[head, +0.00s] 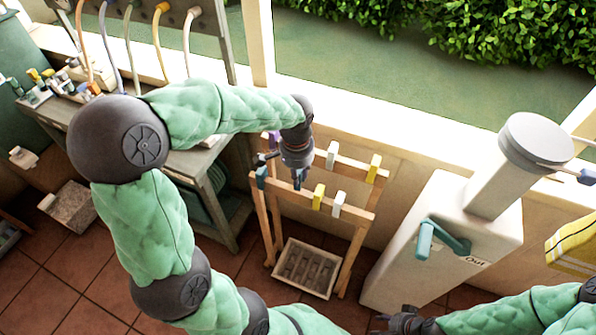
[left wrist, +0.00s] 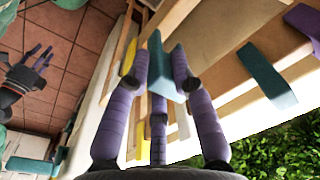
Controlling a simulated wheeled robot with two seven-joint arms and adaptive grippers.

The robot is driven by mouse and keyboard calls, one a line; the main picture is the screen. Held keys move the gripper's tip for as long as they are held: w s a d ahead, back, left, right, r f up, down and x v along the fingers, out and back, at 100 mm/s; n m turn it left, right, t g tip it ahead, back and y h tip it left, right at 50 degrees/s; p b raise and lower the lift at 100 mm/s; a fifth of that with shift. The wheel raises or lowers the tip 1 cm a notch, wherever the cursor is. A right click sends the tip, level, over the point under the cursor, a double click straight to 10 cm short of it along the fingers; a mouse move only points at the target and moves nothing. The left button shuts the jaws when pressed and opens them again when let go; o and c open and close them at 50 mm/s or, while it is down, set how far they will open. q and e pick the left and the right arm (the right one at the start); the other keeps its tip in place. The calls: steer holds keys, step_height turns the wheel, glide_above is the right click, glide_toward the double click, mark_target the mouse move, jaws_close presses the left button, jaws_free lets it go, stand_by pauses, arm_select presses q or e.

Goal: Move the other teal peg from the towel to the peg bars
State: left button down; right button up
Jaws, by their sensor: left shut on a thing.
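My left gripper (head: 298,181) points down over the wooden peg bars (head: 290,195), toward the left part of the front bar. In the left wrist view its fingers are shut on a teal peg (left wrist: 158,68). I cannot tell whether this peg touches the bar. Another teal peg (head: 261,177) sits at the left end of the front bar; it also shows in the left wrist view (left wrist: 267,76). The yellow striped towel (head: 573,246) hangs at the far right. My right gripper (head: 398,323) is low at the bottom edge, open and away from the bars.
Yellow pegs (head: 318,196) and white pegs (head: 338,204) sit along the bars, with a purple peg (head: 272,140) at the back left. A tray (head: 307,267) lies below. A pale basin pillar (head: 440,245) with a teal handle stands right. A workbench (head: 205,165) stands left.

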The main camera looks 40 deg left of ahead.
arm_select(q)
steer(key=b, duration=0.3)
glide_above(298, 193)
steer(key=shift+s+d+f, duration=0.1)
steer(key=shift+f, duration=2.05)
steer(key=shift+f+b, duration=0.9)
steer(key=shift+f, duration=0.35)
steer(key=c, duration=1)
jaws_free()
step_height(298, 193, up, 8)
steer(key=p, duration=0.7)
steer(key=shift+r, duration=0.1)
